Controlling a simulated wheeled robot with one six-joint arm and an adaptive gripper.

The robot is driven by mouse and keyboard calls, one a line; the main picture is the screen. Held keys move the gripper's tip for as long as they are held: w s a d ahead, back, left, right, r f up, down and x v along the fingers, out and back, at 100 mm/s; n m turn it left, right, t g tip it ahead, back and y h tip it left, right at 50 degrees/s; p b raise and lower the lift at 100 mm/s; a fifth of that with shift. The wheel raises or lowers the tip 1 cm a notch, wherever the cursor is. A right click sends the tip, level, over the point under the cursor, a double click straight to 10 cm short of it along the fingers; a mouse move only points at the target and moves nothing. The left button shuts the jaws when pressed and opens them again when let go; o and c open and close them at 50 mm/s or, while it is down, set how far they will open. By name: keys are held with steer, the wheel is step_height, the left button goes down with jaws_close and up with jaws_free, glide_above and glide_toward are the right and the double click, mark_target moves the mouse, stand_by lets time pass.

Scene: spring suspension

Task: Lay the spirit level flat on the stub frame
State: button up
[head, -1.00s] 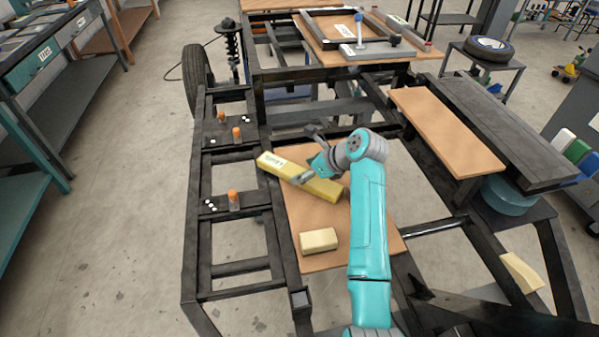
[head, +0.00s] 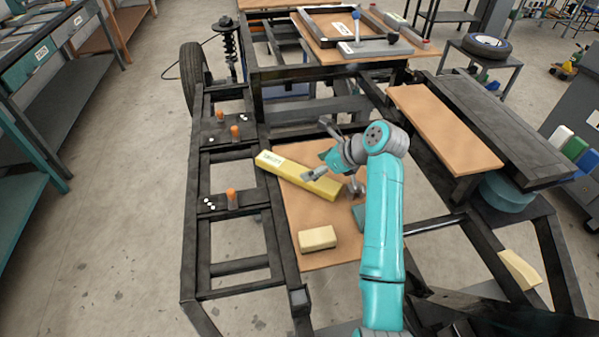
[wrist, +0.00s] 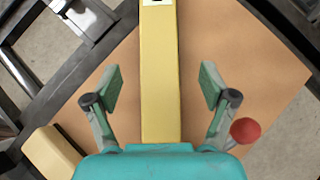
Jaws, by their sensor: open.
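The spirit level is a long yellow bar with a white label (head: 285,170), lying on a wooden board (head: 335,255) with its left end by the black rail. My gripper (head: 320,158) is over the right part of the bar. In the wrist view the yellow bar (wrist: 159,75) runs between my two open fingers (wrist: 157,88), with a gap on each side; nothing is held. The stub frame, as I take it, is the black frame (head: 265,268) to the left of the board, with orange pegs on its plates.
A cream block (head: 317,238) lies on the board in front of the bar. A red ball-topped knob (wrist: 245,130) shows by my right finger in the wrist view. Another board (head: 445,125) is at the right.

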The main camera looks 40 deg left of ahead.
mark_target(298, 171)
steer(key=shift+x, duration=3.4)
steer(key=shift+a+r, duration=0.15)
jaws_close()
steer(key=shift+r, duration=0.15)
